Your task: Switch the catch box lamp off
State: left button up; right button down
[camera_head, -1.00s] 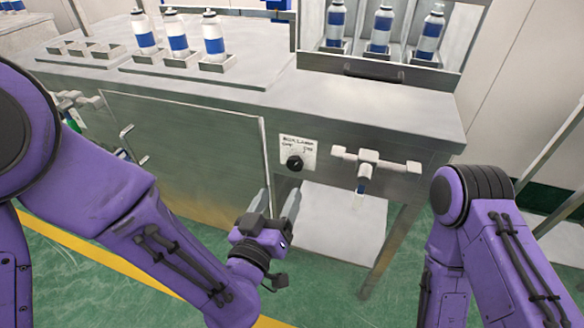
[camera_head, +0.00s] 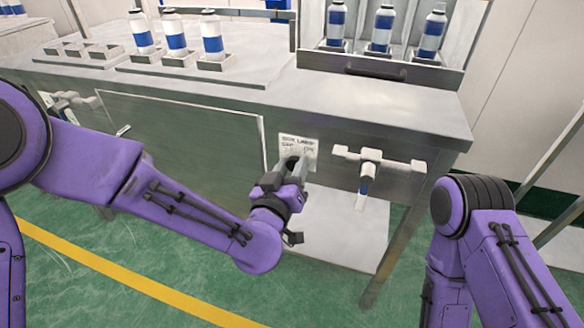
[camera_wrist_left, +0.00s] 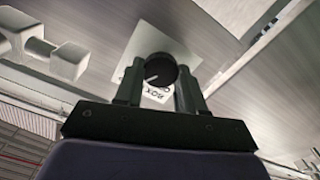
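The box lamp switch is a round black knob on a white label plate (camera_head: 299,146) on the bench's front panel. In the left wrist view the knob (camera_wrist_left: 158,72) shows a pale pointer line and sits between the fingertips. My left gripper (camera_head: 290,167) is in front of the plate and hides most of the knob in the head view. In the left wrist view my left gripper (camera_wrist_left: 158,88) has its two fingers apart, one on each side of the knob. I cannot tell whether they touch it. My right gripper is out of view; only my right arm shows.
A white valve-like fitting (camera_head: 371,160) sticks out of the panel just right of the plate, with a clear tube below. A pale shelf (camera_head: 335,225) lies below the panel.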

pick_arm(q)
jog(key=shift+c, duration=0.4)
jog(key=shift+n, duration=0.4)
jog(key=shift+f+n, duration=0.1)
jog(key=shift+n, duration=0.8)
jog(key=n, duration=0.3)
jog(key=shift+a+n, duration=0.1)
jog(key=shift+n, duration=0.3)
jog(key=n, duration=0.5)
jog(key=shift+f, duration=0.15)
jog(key=shift+n, duration=0.4)
jog(key=o, duration=1.1)
jog(key=shift+c, duration=0.2)
